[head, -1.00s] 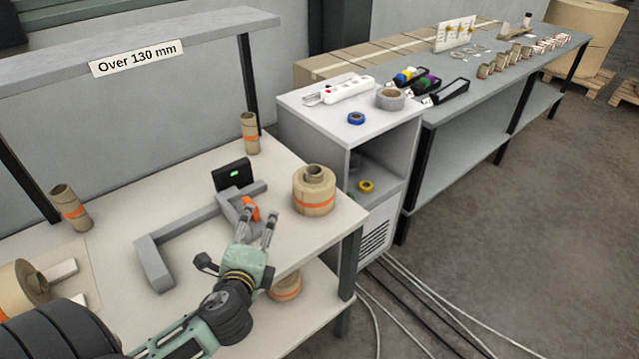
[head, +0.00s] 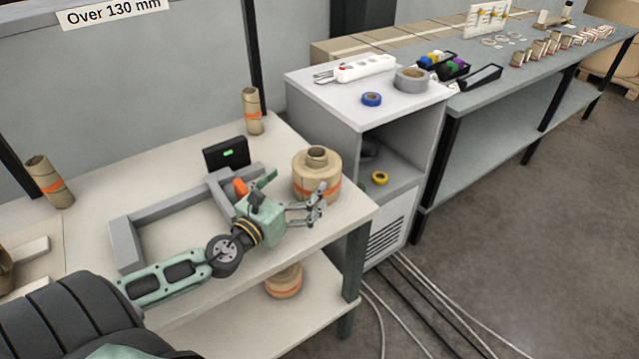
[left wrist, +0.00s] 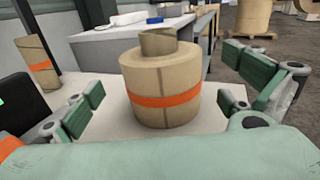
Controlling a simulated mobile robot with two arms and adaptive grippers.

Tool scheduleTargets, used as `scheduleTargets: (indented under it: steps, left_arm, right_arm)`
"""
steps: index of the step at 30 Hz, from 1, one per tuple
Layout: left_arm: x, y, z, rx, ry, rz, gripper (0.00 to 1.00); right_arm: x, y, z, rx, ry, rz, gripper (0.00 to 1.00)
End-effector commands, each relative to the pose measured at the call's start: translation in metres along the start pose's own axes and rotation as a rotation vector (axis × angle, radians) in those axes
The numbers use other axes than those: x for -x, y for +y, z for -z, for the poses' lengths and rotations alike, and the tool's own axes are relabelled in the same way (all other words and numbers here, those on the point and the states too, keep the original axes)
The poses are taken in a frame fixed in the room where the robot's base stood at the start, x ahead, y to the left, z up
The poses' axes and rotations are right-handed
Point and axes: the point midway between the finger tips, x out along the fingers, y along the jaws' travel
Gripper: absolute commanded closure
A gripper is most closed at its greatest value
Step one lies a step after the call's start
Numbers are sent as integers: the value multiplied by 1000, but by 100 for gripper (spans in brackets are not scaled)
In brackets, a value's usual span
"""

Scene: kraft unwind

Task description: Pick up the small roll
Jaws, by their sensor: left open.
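A small kraft-brown roll (head: 306,172) with an orange band stands upright near the right end of the white table (head: 345,215). A narrower brown core sticks up from its top. My left gripper (head: 294,187) is open in front of the roll, with its fingers spread. In the left wrist view the roll (left wrist: 165,90) stands upright between the two spread fingers, beyond the palm. I cannot tell whether either finger touches it. In the head view a finger covers part of its lower front. My right gripper is not in view.
A grey angled frame (head: 125,245) and a black device (head: 226,153) with a green light are left of the roll. Banded tubes stand at the back (head: 252,112) and left (head: 48,182). Another roll (head: 284,281) sits on the lower shelf. A white cabinet (head: 410,115) stands right.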

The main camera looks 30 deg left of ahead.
Motion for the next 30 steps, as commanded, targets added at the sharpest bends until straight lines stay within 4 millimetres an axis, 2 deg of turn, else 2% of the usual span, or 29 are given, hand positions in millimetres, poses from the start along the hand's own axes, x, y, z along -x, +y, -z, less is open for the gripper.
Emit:
scheduleTargets:
  steps: [2,14,24,30]
  left_arm:
    - [-2,0,6,1,-1,-1,0]
    - [-32,0,5,3,-2,-2,0]
    - [-74,-1,8,3,-1,-2,0]
    - [-78,-1,9,3,0,-1,0]
  right_arm:
    - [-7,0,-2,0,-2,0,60]
    - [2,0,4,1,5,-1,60]
    - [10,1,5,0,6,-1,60]
    - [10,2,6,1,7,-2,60]
